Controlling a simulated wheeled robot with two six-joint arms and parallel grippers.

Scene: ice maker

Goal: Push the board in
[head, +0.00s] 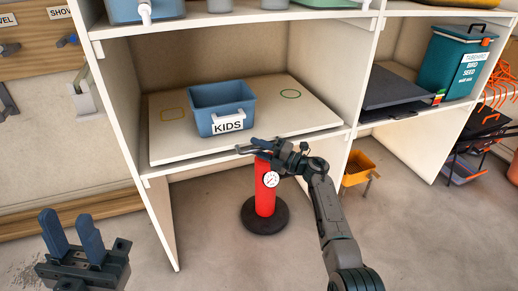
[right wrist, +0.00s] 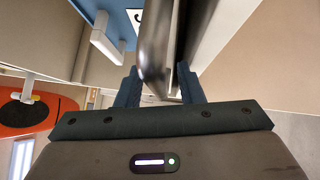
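The cream board (head: 165,148) lies on the middle shelf, with a yellow and a green outline on its top. A blue bin labelled KIDS (head: 221,106) stands on it; its white handle shows in the right wrist view (right wrist: 107,40). My right gripper (head: 281,151) is at the board's front edge, right of the bin. Its fingers are apart, with a rounded metal bar (right wrist: 157,50) between them; whether they clamp it is unclear. My left gripper (head: 66,220) is open and empty at lower left, away from the shelf.
A red pump (head: 265,190) with a gauge stands on a black base beneath the board's front edge, close to my right arm. Shelf uprights (head: 120,115) flank the bay. A teal seed bin (head: 456,64) and a dark panel (head: 392,88) are right. Floor at lower left is clear.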

